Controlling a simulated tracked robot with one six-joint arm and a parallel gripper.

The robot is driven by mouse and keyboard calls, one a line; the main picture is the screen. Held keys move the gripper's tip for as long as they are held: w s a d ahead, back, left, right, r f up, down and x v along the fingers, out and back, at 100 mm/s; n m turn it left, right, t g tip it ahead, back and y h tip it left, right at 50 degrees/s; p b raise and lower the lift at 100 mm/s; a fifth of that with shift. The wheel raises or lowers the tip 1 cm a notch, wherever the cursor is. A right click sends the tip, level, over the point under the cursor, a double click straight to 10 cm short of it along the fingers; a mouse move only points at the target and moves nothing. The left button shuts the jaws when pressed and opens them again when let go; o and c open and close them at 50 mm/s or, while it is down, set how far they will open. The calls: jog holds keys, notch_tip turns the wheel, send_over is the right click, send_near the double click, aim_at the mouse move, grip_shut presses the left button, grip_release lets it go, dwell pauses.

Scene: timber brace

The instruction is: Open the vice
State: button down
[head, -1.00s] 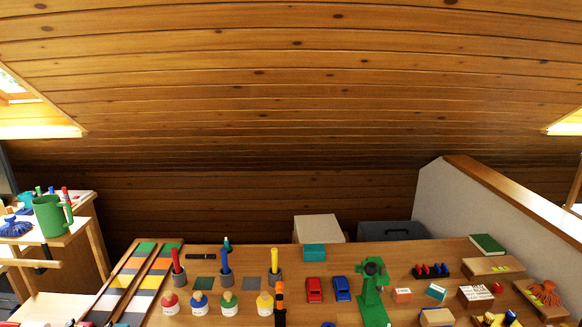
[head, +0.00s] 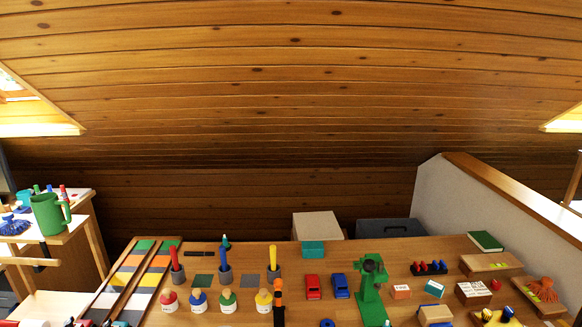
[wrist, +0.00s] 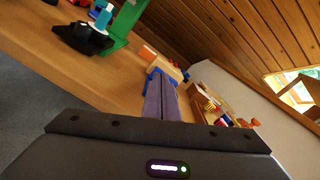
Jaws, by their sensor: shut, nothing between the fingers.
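In the wrist view a blue thing (wrist: 153,73), which looks like the vice, lies just beyond my fingertips, with a pale wooden block behind it. My gripper (wrist: 160,84) is shut and empty, its two grey-purple fingers side by side. The fingertips overlap the blue thing in the picture; I cannot tell whether they touch it. In the head view a tan block (head: 435,313) with blue below it (head: 441,324) sits at the bottom edge, largely cut off. The vice's handle and jaw gap cannot be made out. My gripper does not show in the head view.
A green stand (head: 371,290) rises left of the tan block and also shows in the wrist view (wrist: 122,24). An orange box (head: 400,291), a teal-topped box (head: 435,289) and a labelled box (head: 474,294) are close by. A low wall (head: 480,190) bounds the right side.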

jog(key=shift+s, duration=2.85)
jog(key=shift+d, duration=0.15)
jog(key=n, duration=0.4)
jog(key=s+d+n, duration=0.1)
jog(key=n, duration=0.1)
jog(key=shift+d+r, duration=0.1)
jog(key=shift+r, duration=0.15)
jog(key=shift+w, duration=3.5)
